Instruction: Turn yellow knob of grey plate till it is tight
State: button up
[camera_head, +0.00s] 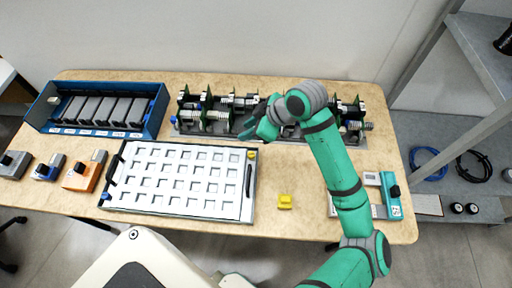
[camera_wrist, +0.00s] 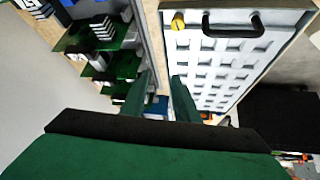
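The grey plate (camera_head: 180,205) lies on the table, with rows of square recesses and black handles at its left and right ends. It also shows in the wrist view (camera_wrist: 262,60). The yellow knob (camera_head: 251,154) is at the plate's upper right corner; in the wrist view the yellow knob (camera_wrist: 178,21) is at the top, beside a black handle. My gripper (camera_head: 256,128) is above the back of the table, behind and near the knob, not touching it. In the wrist view my gripper (camera_wrist: 159,92) shows two green fingers apart, with nothing between them.
Behind the plate stands a rack of green boards and cylinders (camera_head: 208,115), partly under my arm. A blue box (camera_head: 95,110) of dark modules is at the back left.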

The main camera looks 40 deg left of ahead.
aim_at(251, 154)
jog(key=w+d+f+h, duration=0.1)
jog(key=d+h, duration=0.2)
jog(key=d, duration=0.3)
jog(key=shift+n+g, duration=0.3)
jog(key=shift+n, duration=0.2)
jog(key=x, duration=1.1)
jog(key=shift+w+a, duration=0.15)
jog(key=shift+a, duration=0.05)
grip_shut()
